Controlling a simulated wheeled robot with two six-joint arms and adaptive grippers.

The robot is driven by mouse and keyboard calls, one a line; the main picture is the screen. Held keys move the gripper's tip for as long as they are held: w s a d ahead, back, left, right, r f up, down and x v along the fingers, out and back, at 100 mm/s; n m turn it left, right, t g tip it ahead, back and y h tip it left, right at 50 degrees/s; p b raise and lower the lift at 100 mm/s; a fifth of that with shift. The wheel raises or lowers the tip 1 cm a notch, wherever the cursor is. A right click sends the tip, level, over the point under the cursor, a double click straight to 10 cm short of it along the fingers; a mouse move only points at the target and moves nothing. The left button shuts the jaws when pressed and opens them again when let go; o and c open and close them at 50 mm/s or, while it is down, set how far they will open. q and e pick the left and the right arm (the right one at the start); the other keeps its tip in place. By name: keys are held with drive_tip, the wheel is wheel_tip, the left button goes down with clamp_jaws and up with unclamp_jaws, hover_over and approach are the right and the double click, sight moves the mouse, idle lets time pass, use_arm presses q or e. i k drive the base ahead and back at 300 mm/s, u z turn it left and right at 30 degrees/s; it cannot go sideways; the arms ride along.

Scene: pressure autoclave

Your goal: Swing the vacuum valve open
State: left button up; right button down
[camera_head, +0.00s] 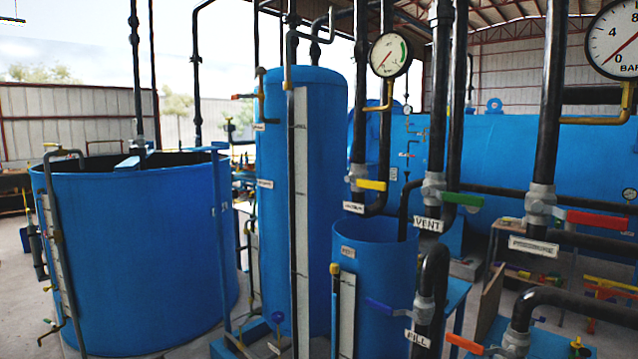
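The vacuum valve has a grey body (357,178) on a vertical black pipe near the middle of the view. Its yellow lever handle (371,185) points right, roughly horizontal and across the pipe. A small white label (353,207) hangs just below it; its lettering is too small to read surely. Neither of my grippers is in view, and nothing touches the handle.
To the right are a green handle (463,199) above a VENT label and a red handle (597,219). A blue handle (391,308) sits lower, by a FILL label. A gauge (390,55) hangs above. Blue tanks (312,200) and vertical pipes crowd the area.

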sight(360, 182)
drive_tip(key=u, duration=0.05)
drive_tip(key=i, duration=0.6)
drive_tip(key=z, duration=0.65)
drive_tip(key=i, duration=0.55)
drive_tip(key=z, duration=0.6)
